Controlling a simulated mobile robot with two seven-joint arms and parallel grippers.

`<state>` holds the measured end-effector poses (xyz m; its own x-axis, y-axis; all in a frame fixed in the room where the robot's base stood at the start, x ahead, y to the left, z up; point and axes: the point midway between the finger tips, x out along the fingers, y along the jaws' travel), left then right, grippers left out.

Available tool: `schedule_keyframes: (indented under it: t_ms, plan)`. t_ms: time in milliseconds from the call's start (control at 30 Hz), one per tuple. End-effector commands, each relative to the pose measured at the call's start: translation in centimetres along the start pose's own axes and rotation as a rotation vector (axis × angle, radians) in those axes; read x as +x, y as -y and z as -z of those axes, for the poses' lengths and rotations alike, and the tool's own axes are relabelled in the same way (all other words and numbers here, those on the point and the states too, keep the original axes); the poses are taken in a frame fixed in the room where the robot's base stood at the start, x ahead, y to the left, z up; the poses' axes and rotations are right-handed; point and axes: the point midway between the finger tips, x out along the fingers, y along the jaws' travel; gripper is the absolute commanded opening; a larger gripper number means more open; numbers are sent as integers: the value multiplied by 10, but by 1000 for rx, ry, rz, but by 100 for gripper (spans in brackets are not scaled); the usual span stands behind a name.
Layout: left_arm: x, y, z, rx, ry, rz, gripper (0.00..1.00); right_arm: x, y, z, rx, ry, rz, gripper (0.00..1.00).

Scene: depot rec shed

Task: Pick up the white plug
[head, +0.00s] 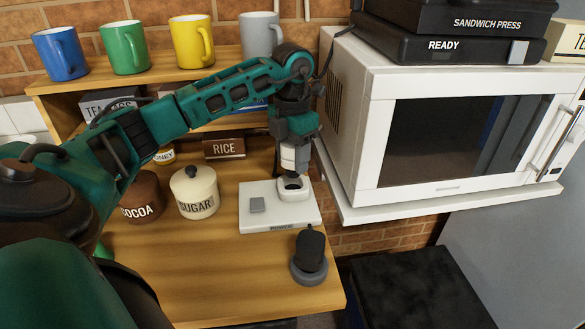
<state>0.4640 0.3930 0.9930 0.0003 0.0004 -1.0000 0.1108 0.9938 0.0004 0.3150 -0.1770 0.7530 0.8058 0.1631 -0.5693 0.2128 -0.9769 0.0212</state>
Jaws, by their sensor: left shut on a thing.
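My left gripper (292,166) points down over the right part of a flat white unit (258,222) on the wooden counter. The gripper is shut on the white plug (293,187), a small pale piece at its fingertips, low over the unit. The fingers partly hide the plug, and I cannot tell whether it touches the unit. My right gripper is not in view.
A sugar jar (195,192) and a cocoa jar (141,197) stand left of the unit. A dark grey object (310,255) stands near the counter's front right edge. A white microwave (370,150) is to the right. Mugs line the shelf (228,58) behind.

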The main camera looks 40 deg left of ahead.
Motion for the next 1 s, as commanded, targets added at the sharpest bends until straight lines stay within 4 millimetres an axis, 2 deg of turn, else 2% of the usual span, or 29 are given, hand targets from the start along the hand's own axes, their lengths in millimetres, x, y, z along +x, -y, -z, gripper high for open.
schedule_keyframes:
  t_ms: [33,300,400,467,767,1000]
  plan:
    - [-17,0,-1,0,8,-1,19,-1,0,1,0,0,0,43]
    - [-98,0,-1,1,7,0,19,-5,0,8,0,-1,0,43]
    - [-126,-1,0,-1,5,-2,19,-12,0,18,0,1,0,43]
    - [-138,-1,0,-2,5,-2,19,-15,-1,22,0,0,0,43]
    - [-153,0,0,0,2,0,19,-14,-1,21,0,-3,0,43]
    - [-154,2,0,16,0,1,19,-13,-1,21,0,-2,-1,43]
